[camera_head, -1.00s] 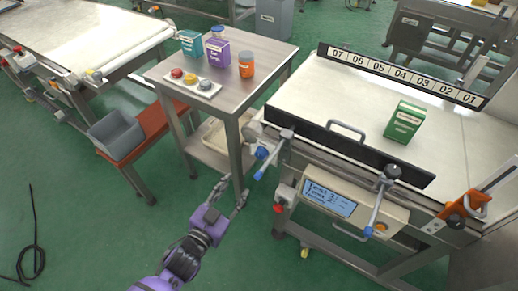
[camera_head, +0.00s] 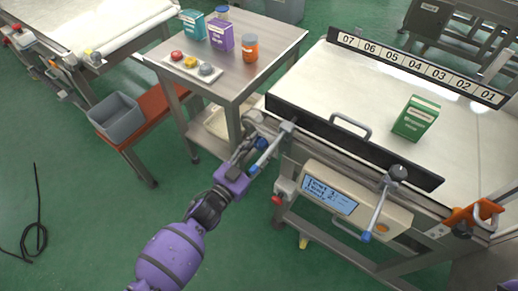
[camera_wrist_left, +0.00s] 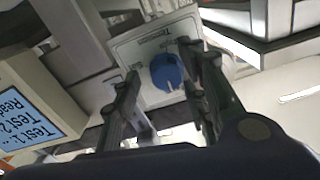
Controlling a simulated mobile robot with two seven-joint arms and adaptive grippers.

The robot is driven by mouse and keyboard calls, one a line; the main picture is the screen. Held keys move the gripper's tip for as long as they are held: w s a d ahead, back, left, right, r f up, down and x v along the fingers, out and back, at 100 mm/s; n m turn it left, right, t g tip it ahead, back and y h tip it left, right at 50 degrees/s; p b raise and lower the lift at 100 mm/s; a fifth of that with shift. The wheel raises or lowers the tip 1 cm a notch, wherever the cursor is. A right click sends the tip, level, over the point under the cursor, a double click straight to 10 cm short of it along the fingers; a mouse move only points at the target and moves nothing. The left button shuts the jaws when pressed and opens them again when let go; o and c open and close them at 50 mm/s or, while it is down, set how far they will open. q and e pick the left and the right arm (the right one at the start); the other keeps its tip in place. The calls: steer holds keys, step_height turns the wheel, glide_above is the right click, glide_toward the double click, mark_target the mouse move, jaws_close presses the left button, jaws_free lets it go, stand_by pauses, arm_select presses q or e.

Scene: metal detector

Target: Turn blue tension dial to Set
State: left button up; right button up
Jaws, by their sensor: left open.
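The blue tension dial (camera_wrist_left: 167,72) sits on a pale label plate (camera_wrist_left: 130,48) in the left wrist view, a white mark on its face. The plate's word "Tension" is legible, but I cannot read its position marks. My right gripper is out of view.
A blue-tipped lever (camera_head: 271,151) is close to the right of my left gripper. A display box (camera_head: 330,194) and another blue-tipped lever (camera_head: 377,212) are further right. A steel side table (camera_head: 262,72) stands behind. Open green floor lies at the left.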

arm_select(q)
steer(key=shift+w+d, duration=0.15)
steer(key=shift+c, duration=0.4)
steer(key=c, duration=0.9)
steer(key=shift+d+f, duration=0.1)
